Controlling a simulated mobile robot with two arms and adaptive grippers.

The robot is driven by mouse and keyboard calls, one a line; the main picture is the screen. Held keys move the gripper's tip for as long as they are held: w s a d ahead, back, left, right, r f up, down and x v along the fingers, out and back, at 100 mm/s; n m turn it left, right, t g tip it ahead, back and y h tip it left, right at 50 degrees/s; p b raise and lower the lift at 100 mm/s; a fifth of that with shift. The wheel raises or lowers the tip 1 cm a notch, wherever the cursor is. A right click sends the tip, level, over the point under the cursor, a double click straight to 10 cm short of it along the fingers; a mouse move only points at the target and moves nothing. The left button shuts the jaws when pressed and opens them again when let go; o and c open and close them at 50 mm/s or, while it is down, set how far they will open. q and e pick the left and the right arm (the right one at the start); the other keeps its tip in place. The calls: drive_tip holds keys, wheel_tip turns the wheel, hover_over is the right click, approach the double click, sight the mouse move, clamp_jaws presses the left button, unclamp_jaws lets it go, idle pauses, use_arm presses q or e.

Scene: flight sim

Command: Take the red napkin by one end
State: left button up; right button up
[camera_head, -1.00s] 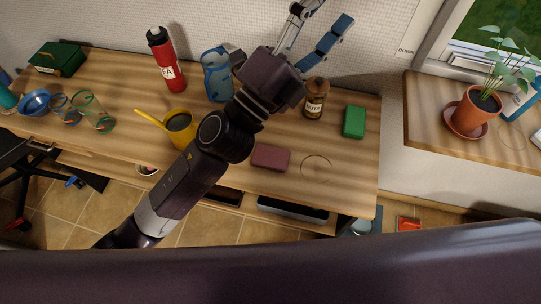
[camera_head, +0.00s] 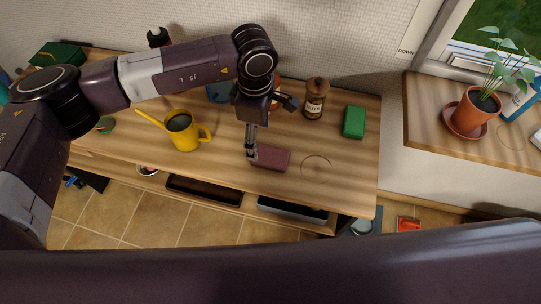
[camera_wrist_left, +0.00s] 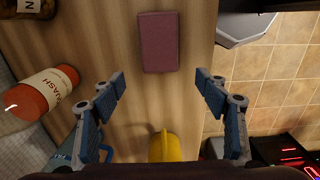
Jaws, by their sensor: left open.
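The red napkin (camera_head: 272,158) is a dark red, folded flat rectangle lying on the wooden table near its front edge. It also shows in the left wrist view (camera_wrist_left: 159,42), at the top centre, beyond the fingertips. My left gripper (camera_head: 251,154) points down at the napkin's left end in the head view. In the left wrist view my left gripper (camera_wrist_left: 160,82) is open, with its blue-padded fingers spread wider than the napkin and nothing between them. The height of the fingertips above the table is hard to judge. My right gripper is not in view.
A yellow watering can (camera_head: 184,135) stands left of the gripper. A brown nuts jar (camera_head: 314,100) and a green box (camera_head: 354,122) stand behind and right of the napkin. An orange squash bottle (camera_wrist_left: 42,93) is in the wrist view. The table right of the napkin is clear.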

sight(259, 154)
use_arm(q)
wheel_tip(259, 154, down, 6)
drive_tip(key=p, duration=0.2)
drive_tip(key=shift+a+f+p, duration=0.1)
drive_tip(key=shift+f+p, duration=0.15)
drive_tip(key=shift+p, duration=0.05)
drive_tip(key=shift+f, duration=0.3)
drive_tip(key=shift+c, duration=0.5)
drive_tip(key=c, duration=0.8)
